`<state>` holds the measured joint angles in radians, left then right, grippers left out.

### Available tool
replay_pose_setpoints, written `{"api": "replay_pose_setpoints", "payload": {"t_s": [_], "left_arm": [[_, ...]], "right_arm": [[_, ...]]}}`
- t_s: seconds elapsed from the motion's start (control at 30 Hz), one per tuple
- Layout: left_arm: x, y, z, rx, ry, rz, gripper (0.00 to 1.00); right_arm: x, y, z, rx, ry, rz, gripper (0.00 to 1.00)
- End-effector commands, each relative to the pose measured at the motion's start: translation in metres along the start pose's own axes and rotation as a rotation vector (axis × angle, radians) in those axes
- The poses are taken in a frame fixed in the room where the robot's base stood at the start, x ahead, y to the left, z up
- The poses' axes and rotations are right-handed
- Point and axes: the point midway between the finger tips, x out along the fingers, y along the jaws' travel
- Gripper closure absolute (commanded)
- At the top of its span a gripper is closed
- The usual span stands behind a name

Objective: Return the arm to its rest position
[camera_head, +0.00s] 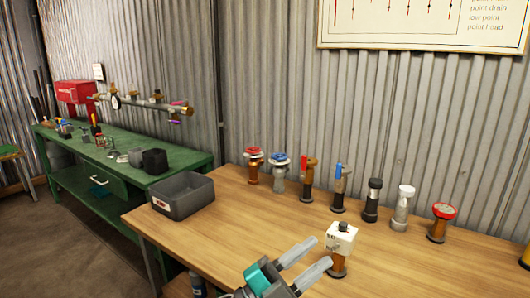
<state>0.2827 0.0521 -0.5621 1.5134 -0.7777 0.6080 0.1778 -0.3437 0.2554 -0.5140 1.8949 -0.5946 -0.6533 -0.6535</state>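My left gripper (323,251), teal and grey with two pale fingers, shows at the bottom centre over the front of the wooden table (240,235). Its fingers are apart with nothing visible between them. The fingertips appear close to a white block (341,236) with dark lettering, which sits on a brown and dark fitting. I cannot tell whether they touch. Most of my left arm is out of the picture. My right gripper is not in view.
Several upright valves and fittings line the table's back, including a red-topped one (440,221). A grey open bin (183,195) stands at the left end. A green bench (180,160) with a pipe assembly (145,104) is beyond. The table's middle is clear.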

Motion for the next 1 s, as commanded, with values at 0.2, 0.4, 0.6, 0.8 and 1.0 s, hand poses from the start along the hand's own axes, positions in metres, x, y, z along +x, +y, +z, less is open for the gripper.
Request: {"api": "replay_pose_setpoints", "payload": {"t_s": [0.2,0.4,0.6,0.8,1.0], "left_arm": [[-0.120,0.009,0.059,-0.298,-0.492,-0.249,0.65],[-0.254,0.051,0.075,-0.565,-0.940,-0.367,0.65],[-0.353,0.094,0.052,-0.770,-1.259,-0.391,0.65],[-0.387,0.110,0.035,-0.852,-1.372,-0.389,0.65],[-0.389,0.111,0.035,-0.855,-1.378,-0.387,0.65]], "right_arm": [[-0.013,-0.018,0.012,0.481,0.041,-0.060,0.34],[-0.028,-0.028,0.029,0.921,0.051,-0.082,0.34],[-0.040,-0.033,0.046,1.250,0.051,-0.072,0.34],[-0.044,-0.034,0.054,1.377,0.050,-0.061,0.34],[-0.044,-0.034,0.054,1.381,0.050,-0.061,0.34]]}}
